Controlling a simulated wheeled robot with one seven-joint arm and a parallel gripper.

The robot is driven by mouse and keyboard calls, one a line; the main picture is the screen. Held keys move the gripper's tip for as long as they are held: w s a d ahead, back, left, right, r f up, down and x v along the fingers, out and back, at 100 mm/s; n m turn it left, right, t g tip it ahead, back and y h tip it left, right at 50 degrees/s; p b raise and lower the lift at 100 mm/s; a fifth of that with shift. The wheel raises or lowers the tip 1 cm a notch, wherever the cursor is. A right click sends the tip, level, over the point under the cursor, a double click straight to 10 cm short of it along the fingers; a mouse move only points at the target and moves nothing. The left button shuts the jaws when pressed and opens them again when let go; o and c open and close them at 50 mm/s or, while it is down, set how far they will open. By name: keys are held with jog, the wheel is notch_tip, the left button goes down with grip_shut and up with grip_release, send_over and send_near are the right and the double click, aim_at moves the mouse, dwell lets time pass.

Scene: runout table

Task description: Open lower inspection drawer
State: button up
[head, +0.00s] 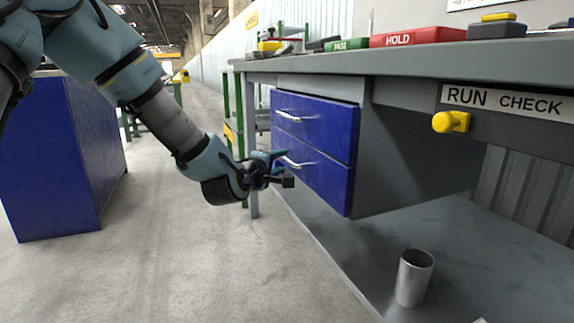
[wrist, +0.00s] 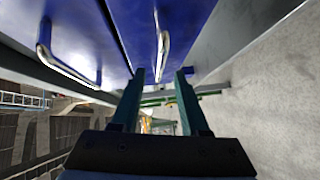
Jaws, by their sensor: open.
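The lower drawer (head: 328,184) is a blue front under the bench and looks shut, flush with the drawer above. Its silver bar handle (head: 297,163) is partly behind my gripper (head: 283,168) in the head view. My gripper is open and empty, close to the left part of that handle. In the wrist view, the lower handle (wrist: 163,45) shows ahead of my gripper (wrist: 160,73), lined up with the gap between the fingers. I cannot tell whether the fingertips reach around the bar or stop short of it.
The shut upper drawer (head: 320,125) has its own handle (head: 288,116), also in the wrist view (wrist: 62,65). A metal cup (head: 413,278) stands on the bench's lower shelf (head: 340,245). A yellow knob (head: 451,122) juts from the bench. Floor in front of the drawers is clear.

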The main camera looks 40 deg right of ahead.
aim_at(286, 157)
jog(key=shift+b+x, duration=0.45)
jog(key=shift+x, duration=2.15)
grip_shut()
jog(key=shift+f, duration=0.1)
